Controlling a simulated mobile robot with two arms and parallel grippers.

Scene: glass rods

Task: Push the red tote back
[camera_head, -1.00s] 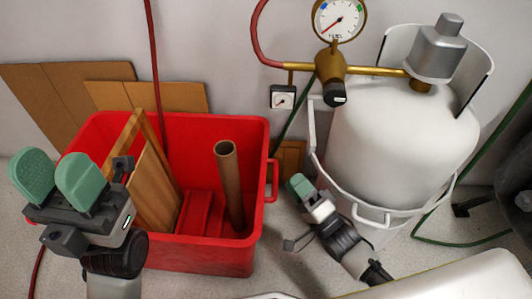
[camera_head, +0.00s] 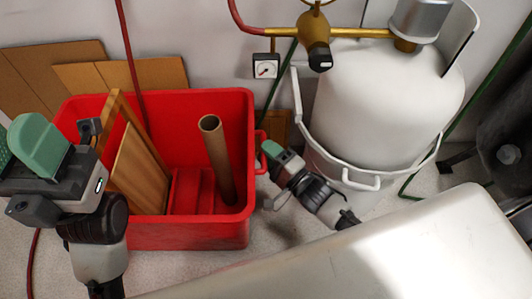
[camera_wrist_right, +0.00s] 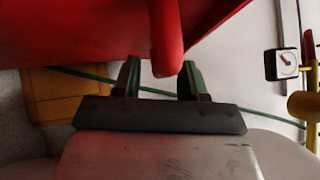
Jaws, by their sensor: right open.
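The red tote (camera_head: 205,232) stands on the floor near the wall, holding wooden boards (camera_head: 140,170), a brown tube (camera_head: 217,155) and a red piece at its bottom. Its red side handle (camera_head: 261,160) is on the right. My right gripper (camera_head: 272,152) is open at this handle. In the right wrist view, the handle (camera_wrist_right: 165,45) hangs between the two spread fingertips of my right gripper (camera_wrist_right: 160,75); contact cannot be told. My left gripper (camera_head: 20,148) is in front of the tote's left side, partly cut off by the picture's edge, its green pads apart with nothing seen between.
A white tank (camera_head: 375,110) with a ring frame stands right of the tote, close to my right arm. Cardboard sheets (camera_head: 125,75) lean on the wall behind the tote. A red hose (camera_head: 130,60) hangs down behind it. A small gauge (camera_head: 266,66) is on the wall.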

